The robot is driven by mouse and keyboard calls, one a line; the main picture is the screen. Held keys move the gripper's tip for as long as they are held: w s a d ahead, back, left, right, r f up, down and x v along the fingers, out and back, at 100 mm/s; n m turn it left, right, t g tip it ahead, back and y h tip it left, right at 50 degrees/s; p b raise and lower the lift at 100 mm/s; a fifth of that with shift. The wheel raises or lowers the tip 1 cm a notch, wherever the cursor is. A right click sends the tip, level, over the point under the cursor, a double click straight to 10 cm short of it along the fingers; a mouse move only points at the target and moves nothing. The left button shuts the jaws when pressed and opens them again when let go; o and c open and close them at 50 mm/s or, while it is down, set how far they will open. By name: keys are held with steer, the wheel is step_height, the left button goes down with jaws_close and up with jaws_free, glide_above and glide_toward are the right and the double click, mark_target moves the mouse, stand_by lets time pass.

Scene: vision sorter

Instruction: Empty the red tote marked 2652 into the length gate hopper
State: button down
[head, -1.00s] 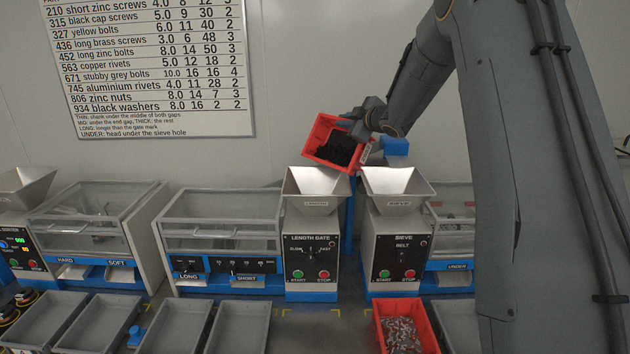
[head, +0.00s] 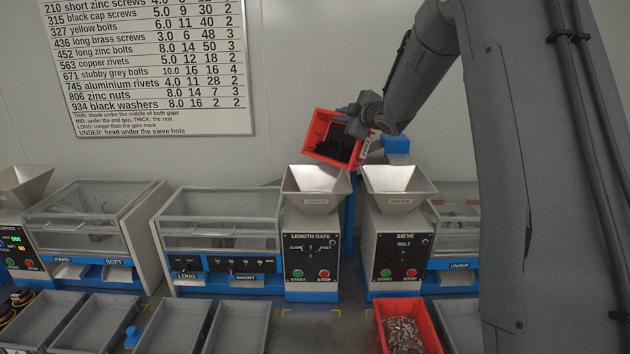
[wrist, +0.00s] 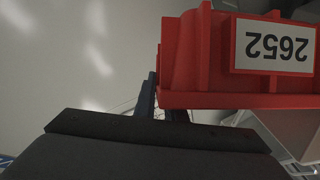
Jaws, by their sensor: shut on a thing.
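The red tote (head: 319,131) is held up by my gripper (head: 362,116), tilted toward the front, with black parts inside it. In the wrist view the tote (wrist: 190,60) shows its label 2652 upside down. The gripper is shut on the tote's right upper side; the fingertips are partly hidden. The length gate hopper (head: 316,180) is a pale metal funnel just below the tote, marked LENGTH. The tote is above it and apart from it. No parts are seen falling.
The sieve hopper (head: 400,180) stands close on the right of the length gate hopper. A second red tote (head: 411,328) with small metal parts lies at the front. Empty grey trays (head: 178,328) line the front left. A parts chart (head: 150,70) hangs on the wall.

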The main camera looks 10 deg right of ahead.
steer(key=shift+s+a+f+n+t+b, duration=0.15)
steer(key=shift+a+n+t+b, duration=0.15)
steer(key=shift+b, duration=0.85)
steer(key=shift+s+a+b, duration=0.15)
steer(key=shift+a+b, duration=0.05)
steer(key=shift+b, duration=0.5)
steer(key=shift+s+a+f+n+b, duration=0.1)
steer(key=shift+s+a+n+b, duration=0.15)
steer(key=shift+b, duration=0.7)
steer(key=a+b, duration=0.1)
steer(key=b, duration=0.1)
steer(key=s+a+n+b, duration=0.1)
steer(key=b, duration=0.1)
steer(key=s+a+t+b, duration=0.1)
steer(key=b, duration=0.1)
steer(key=shift+a+r+n+b, duration=0.15)
steer(key=shift+r+n+b, duration=0.2)
steer(key=shift+b, duration=0.05)
steer(key=shift+s+a+r+n+h+b, duration=0.25)
steer(key=shift+s+a+n+b, duration=0.55)
steer(key=shift+b, duration=1.95)
steer(key=shift+s+a+f+n+t+b, duration=0.15)
steer(key=shift+a+n+t+b, duration=0.15)
steer(key=shift+b, duration=0.9)
steer(key=shift+s+a+r+n+t+b, duration=0.15)
steer(key=shift+a+b, duration=0.3)
steer(key=shift+b, duration=0.75)
steer(key=shift+s+a+f+n+t+b, duration=0.15)
steer(key=shift+s+a+n+b, duration=0.15)
steer(key=shift+b, duration=0.9)
